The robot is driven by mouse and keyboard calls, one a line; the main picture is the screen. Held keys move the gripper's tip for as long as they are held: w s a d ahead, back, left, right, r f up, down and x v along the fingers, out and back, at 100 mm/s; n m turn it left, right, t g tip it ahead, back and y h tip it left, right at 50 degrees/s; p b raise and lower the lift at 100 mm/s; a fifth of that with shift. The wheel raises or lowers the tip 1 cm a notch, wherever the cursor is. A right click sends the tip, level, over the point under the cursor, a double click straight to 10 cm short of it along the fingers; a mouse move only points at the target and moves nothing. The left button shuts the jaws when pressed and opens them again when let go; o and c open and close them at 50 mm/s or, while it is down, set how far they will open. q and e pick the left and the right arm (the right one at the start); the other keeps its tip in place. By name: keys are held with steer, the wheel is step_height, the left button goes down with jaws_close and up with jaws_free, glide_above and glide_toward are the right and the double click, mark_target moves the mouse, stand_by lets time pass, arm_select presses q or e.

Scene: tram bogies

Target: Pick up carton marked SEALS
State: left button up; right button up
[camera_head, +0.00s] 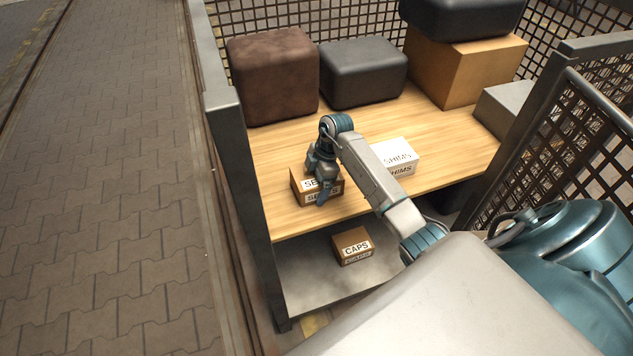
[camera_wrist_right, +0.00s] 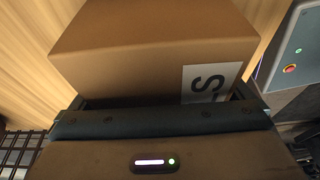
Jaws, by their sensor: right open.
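The brown SEALS carton (camera_head: 298,186) stands on the wooden upper shelf near its front edge. Its white label is partly covered by my gripper, and I read only "SE" and a final "S". My right gripper (camera_head: 322,188) is open at the carton, pointing down over it. In the right wrist view the carton (camera_wrist_right: 150,50) fills the space just beyond the gripper body, with an "S" on a white label at its right. Whether the fingers touch the carton is hidden. My left gripper is not in view.
A white SHIMS carton (camera_head: 402,155) stands to the right, behind my forearm. A brown CAPS carton (camera_head: 352,246) is on the lower shelf (camera_head: 300,275). A brown case (camera_head: 273,75), a dark case (camera_head: 363,72) and a large carton (camera_head: 465,68) stand behind. A post (camera_head: 238,180) and mesh flank the shelf.

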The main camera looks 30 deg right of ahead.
steer(key=c, duration=0.8)
steer(key=shift+r, duration=0.15)
